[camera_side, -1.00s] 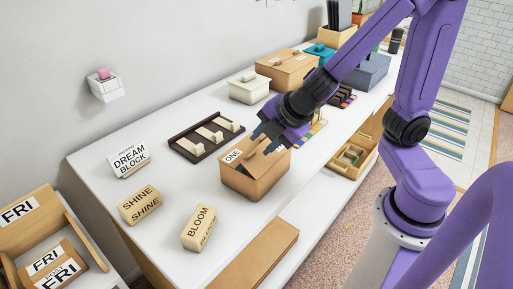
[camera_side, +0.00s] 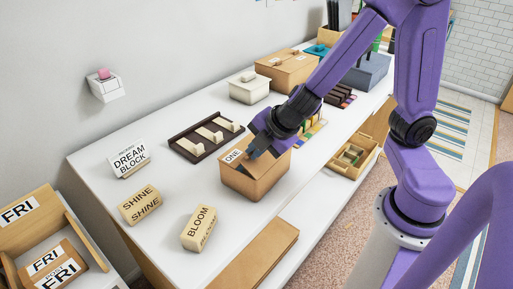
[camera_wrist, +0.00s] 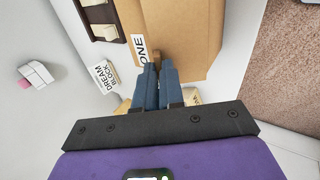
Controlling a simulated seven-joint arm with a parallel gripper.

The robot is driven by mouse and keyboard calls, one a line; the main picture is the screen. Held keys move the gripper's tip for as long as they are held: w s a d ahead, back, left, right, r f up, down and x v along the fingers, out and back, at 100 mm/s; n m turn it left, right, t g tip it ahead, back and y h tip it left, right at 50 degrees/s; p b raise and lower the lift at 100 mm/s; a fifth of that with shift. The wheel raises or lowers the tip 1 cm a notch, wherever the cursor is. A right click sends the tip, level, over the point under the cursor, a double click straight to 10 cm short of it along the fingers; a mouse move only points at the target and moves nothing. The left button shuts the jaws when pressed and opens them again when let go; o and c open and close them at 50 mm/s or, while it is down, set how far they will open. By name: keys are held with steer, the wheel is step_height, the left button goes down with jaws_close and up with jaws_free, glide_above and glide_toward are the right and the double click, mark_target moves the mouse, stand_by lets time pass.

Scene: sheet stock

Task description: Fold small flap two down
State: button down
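A brown cardboard box (camera_side: 250,183) stands on the white table, with a white label reading ONE on its top. In the wrist view the box (camera_wrist: 195,35) fills the upper middle, and its label (camera_wrist: 138,47) lies just left of the fingertips. My gripper (camera_side: 250,153) is at the top of the box, pointing down. In the wrist view its blue fingers (camera_wrist: 159,68) are side by side and look shut, with nothing clearly held. A small brown piece (camera_wrist: 155,56) shows just beyond the tips. The fingers and wrist hide part of the box top, so I cannot tell which flap they touch.
A dark tray with pale blocks (camera_side: 207,137) lies left of the box. SHINE (camera_side: 140,205) and BLOOM (camera_side: 199,228) blocks and a DREAM BLOCK sign (camera_side: 130,160) stand nearer. A white box (camera_side: 249,90) and a larger cardboard box (camera_side: 287,70) stand behind. An open wooden bin (camera_side: 352,160) is right.

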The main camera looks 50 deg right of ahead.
steer(key=shift+w, duration=0.15)
stand_by(0.3)
steer(key=shift+w+f+g, duration=0.25)
steer(key=shift+w+g, duration=0.1)
steer(key=shift+g, duration=0.4)
steer(key=shift+w+f+g, duration=0.2)
steer(key=shift+w+g, duration=0.15)
steer(key=shift+g, duration=0.4)
steer(key=shift+w+a+f+g, duration=0.1)
steer(key=shift+w+f+g, duration=0.3)
steer(key=shift+g, duration=0.5)
steer(key=shift+w+f+g, duration=0.3)
steer(key=shift+f+g, duration=0.1)
steer(key=shift+g, duration=0.5)
steer(key=c, duration=1.2)
jaws_free()
steer(key=shift+c, duration=0.2)
steer(key=shift+r, duration=0.1)
step_height(320, 180, up, 17)
steer(key=shift+s, duration=0.1)
